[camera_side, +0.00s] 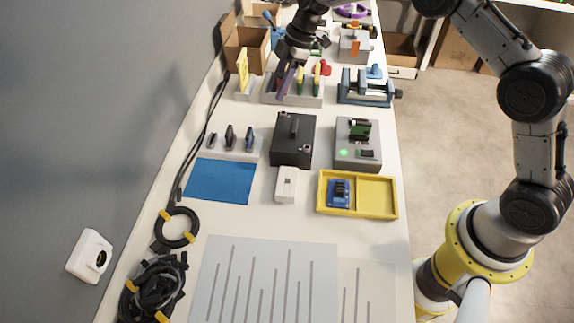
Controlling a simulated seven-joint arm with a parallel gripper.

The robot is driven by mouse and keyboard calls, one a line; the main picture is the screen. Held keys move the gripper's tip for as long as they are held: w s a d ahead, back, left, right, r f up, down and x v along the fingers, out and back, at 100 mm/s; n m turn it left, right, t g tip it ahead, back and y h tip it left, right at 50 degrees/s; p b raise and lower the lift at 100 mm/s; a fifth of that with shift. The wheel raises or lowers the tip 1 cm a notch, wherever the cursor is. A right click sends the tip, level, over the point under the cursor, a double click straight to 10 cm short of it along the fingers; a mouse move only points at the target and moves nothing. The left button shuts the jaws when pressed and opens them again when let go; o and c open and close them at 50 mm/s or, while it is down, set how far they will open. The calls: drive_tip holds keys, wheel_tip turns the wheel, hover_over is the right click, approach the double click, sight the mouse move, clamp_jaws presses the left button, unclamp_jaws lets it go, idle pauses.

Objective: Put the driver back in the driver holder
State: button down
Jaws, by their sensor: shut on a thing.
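The driver holder (312,101) is a pale block on the far part of the bench, with several upright drivers with yellow, green and red parts at its right. My gripper (286,65) is over the left part of the holder, pointing down. It is shut on a driver with a purple handle (286,83), which is slightly tilted. The driver's lower end is at the holder's left part. I cannot tell whether it is inside a slot or just in front of or above it.
A blue-grey vise (365,90) stands at right. Nearer are a black box (293,140), a grey box with a green light (357,155) and a yellow tray (377,205).

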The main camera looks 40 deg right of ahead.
drive_tip(key=shift+n+g, duration=0.4)
drive_tip(key=shift+n, duration=0.4)
drive_tip(key=s+a, duration=0.4)
drive_tip(key=s, duration=0.1)
drive_tip(key=s+a+f, duration=0.1)
drive_tip(key=s+a, duration=0.1)
drive_tip(key=a, duration=0.1)
drive_tip(key=shift+s, duration=0.25)
drive_tip(key=s+a+f+n, duration=0.15)
drive_tip(key=s+a, duration=0.25)
drive_tip(key=s, duration=0.5)
hover_over(279, 186)
drive_tip(key=d, duration=0.1)
drive_tip(key=shift+d+f, duration=0.2)
drive_tip(key=shift+f, duration=2.05)
drive_tip(key=shift+f, duration=0.7)
drive_tip(key=shift+f, duration=0.3)
drive_tip(key=shift+f, duration=0.35)
drive_tip(key=shift+f, duration=0.35)
drive_tip(key=shift+f, duration=0.25)
